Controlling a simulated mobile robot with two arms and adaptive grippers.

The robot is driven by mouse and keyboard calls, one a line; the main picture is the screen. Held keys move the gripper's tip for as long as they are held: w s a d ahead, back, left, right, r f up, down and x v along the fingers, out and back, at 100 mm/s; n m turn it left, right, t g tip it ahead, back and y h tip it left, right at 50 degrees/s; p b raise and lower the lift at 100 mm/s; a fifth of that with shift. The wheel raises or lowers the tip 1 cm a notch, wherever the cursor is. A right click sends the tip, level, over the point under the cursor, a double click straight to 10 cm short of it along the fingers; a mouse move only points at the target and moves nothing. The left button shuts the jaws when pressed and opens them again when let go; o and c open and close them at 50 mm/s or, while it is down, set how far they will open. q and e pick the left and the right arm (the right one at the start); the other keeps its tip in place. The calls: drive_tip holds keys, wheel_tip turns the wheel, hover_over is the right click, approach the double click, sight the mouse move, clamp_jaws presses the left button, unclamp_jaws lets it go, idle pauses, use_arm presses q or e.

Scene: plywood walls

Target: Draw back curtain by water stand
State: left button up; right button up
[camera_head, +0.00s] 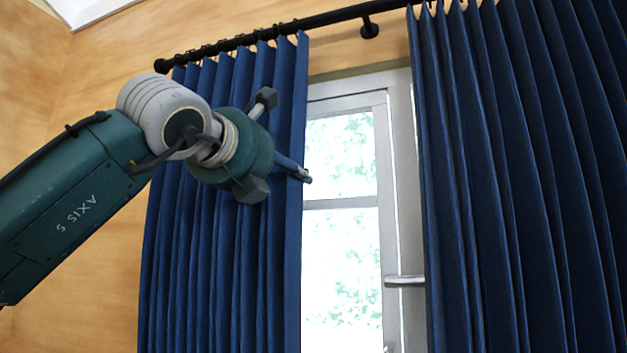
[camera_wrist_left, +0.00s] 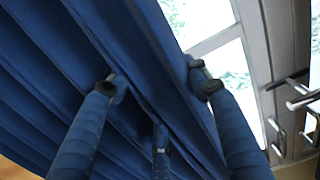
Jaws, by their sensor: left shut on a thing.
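A blue pleated curtain hangs in two panels from a black rod. The left panel (camera_head: 220,270) is bunched at the left of the glazed door, and the right panel (camera_head: 520,200) covers the door's right side. My left gripper (camera_head: 300,172) is at the inner edge of the left panel. In the left wrist view its fingers (camera_wrist_left: 160,88) are shut on the left curtain panel (camera_wrist_left: 185,100), with folds of cloth between them. In the head view the gripper's fingers are partly hidden by its own body. My right gripper is not in view. No water stand shows.
The curtain rod (camera_head: 330,18) runs along the top, with a wall bracket (camera_head: 369,28) near its middle. A white door (camera_head: 403,180) with glass panes and a metal handle (camera_head: 405,281) shows between the panels. Plywood wall (camera_head: 90,200) lies to the left.

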use_arm(q)
drive_tip(key=w+a+p, duration=0.1)
drive_tip(key=w+a, duration=0.1)
drive_tip(key=a, duration=0.7)
drive_tip(key=w+a+p, duration=0.2)
drive_tip(key=w+a, duration=0.1)
drive_tip(key=a, duration=0.6)
drive_tip(key=shift+w+p, duration=0.3)
drive_tip(key=shift+w, duration=0.05)
drive_tip(key=shift+d, duration=0.1)
drive_tip(key=o, duration=1.7)
drive_tip(key=shift+o, duration=0.2)
drive_tip(key=shift+s+r, duration=0.1)
drive_tip(key=shift+s, duration=0.05)
drive_tip(key=v, duration=1.2)
